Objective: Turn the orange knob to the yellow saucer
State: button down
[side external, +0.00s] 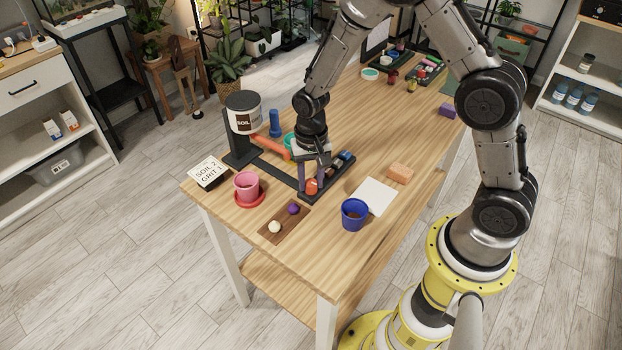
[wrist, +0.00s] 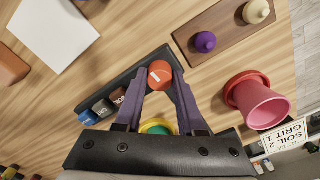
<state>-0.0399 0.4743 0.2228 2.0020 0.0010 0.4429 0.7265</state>
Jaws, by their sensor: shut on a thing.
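The orange knob (wrist: 160,75) sits near the end of a dark base (wrist: 150,60) and has a small white mark on its top. It also shows low between my fingers in the side view (side external: 312,187). My gripper (wrist: 160,78) points down, with its two purple fingers shut on the knob from both sides. A yellow round rim (wrist: 158,128) with green inside it shows partly behind my gripper in the wrist view. It looks like the yellow saucer under a green pot (side external: 289,139), but my gripper hides most of it.
Small blue and brown blocks (wrist: 87,117) line the dark base. A pink pot (side external: 247,184) on a red saucer (side external: 250,203), a brown board (side external: 284,225) with purple and cream knobs, a blue pot (side external: 354,214) and a white sheet (side external: 378,197) surround it. The soil dispenser (side external: 243,115) stands behind.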

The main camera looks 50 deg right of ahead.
aim_at(311, 182)
jog(key=n, duration=0.5)
jog(key=shift+r, duration=0.1)
jog(key=shift+n, duration=1.8)
jog(key=c, duration=0.5)
grip_release()
notch_tip(311, 182, up, 14)
jog(key=shift+f, duration=0.1)
